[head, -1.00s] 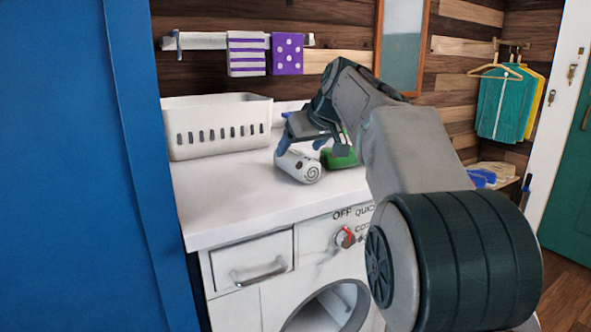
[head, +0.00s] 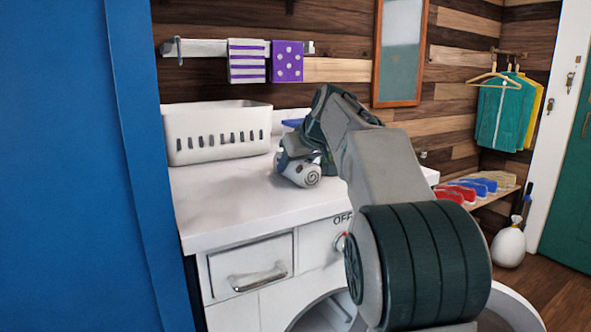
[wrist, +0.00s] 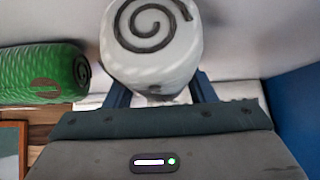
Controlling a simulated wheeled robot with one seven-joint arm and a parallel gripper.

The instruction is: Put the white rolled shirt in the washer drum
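The white rolled shirt (head: 300,174) lies on the white counter with its dark spiral end facing the front. My gripper (head: 285,160) is down at the roll, its blue fingers partly hidden by the roll and my wrist. In the wrist view the roll (wrist: 152,45) fills the space in front of my gripper (wrist: 160,92), with one blue finger on each side. The fingers are spread; their tips are hidden, and no firm contact shows. The washer drum opening (head: 322,312) is below the counter, partly hidden by my arm.
A green roll (wrist: 40,75) lies left of the shirt in the wrist view. A white slotted basket (head: 215,145) stands on the counter at the back left. A tall blue panel (head: 70,170) bounds the left side. Counter (head: 225,210) left of the shirt is clear.

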